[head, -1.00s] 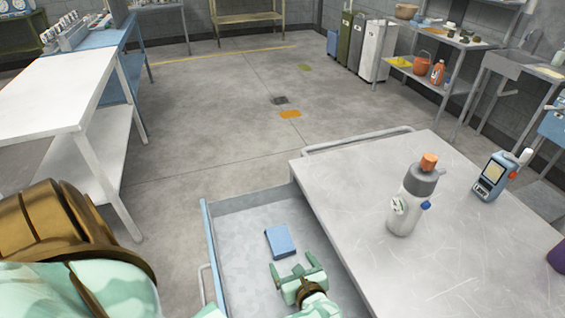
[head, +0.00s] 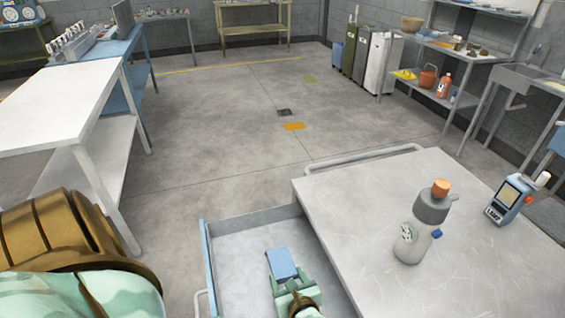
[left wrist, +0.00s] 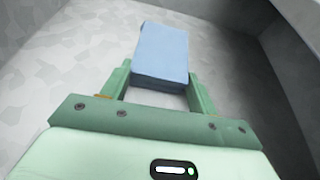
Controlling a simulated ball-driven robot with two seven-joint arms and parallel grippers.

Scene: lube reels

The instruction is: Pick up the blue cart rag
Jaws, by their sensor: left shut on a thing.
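The blue cart rag (head: 282,262) is a small folded block in the open drawer (head: 229,238) of the metal cart. My left gripper (head: 290,281) reaches into the drawer and is shut on the near end of the rag. In the left wrist view the rag (left wrist: 161,52) sits between the two green fingers (left wrist: 160,85), with its far part sticking out beyond them. I cannot tell whether it still touches the drawer floor. My right gripper is not in view.
The drawer walls surround my left gripper. A white table (head: 60,100) stands at the left. The floor beyond is mostly clear.

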